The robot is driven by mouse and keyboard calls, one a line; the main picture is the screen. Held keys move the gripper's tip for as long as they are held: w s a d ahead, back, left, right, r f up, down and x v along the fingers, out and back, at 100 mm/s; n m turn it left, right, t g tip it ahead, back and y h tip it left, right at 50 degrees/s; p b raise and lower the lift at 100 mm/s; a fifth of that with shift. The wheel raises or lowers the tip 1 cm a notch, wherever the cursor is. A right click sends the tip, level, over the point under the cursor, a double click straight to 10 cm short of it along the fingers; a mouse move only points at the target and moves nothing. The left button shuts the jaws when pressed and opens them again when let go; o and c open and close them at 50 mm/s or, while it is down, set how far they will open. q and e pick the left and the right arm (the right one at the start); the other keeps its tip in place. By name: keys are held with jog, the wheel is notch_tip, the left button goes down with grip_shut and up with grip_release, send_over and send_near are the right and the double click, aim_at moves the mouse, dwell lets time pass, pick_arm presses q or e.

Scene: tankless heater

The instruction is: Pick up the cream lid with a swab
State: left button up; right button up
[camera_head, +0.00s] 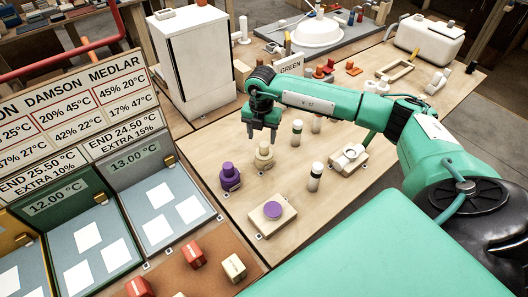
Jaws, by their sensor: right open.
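A small cream bottle with a cream lid (263,147) stands on the wooden board, near the middle of the camera_head view. A swab on the lid cannot be made out. My right gripper (262,137) points down with its fingers apart, just above and around the top of the cream lid; I cannot tell whether they touch it. It holds nothing that I can see. My left gripper is not in view.
A purple-capped bottle (230,177) stands left of the cream one. A block with a purple disc (272,210) lies nearer. Small vials (314,177) and a cream device (349,159) stand to the right. A white cabinet (195,65) rises behind, and a sign panel (80,110) stands left.

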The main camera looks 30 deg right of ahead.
aim_at(264, 144)
jog(key=f, duration=0.1)
jog(key=f+p, duration=0.1)
jog(key=f, duration=0.1)
jog(key=f+p, duration=0.1)
jog(key=shift+s+d+f, duration=0.25)
jog(key=shift+s+f, duration=0.1)
jog(key=shift+f, duration=0.45)
jog(key=shift+c, duration=0.3)
grip_shut()
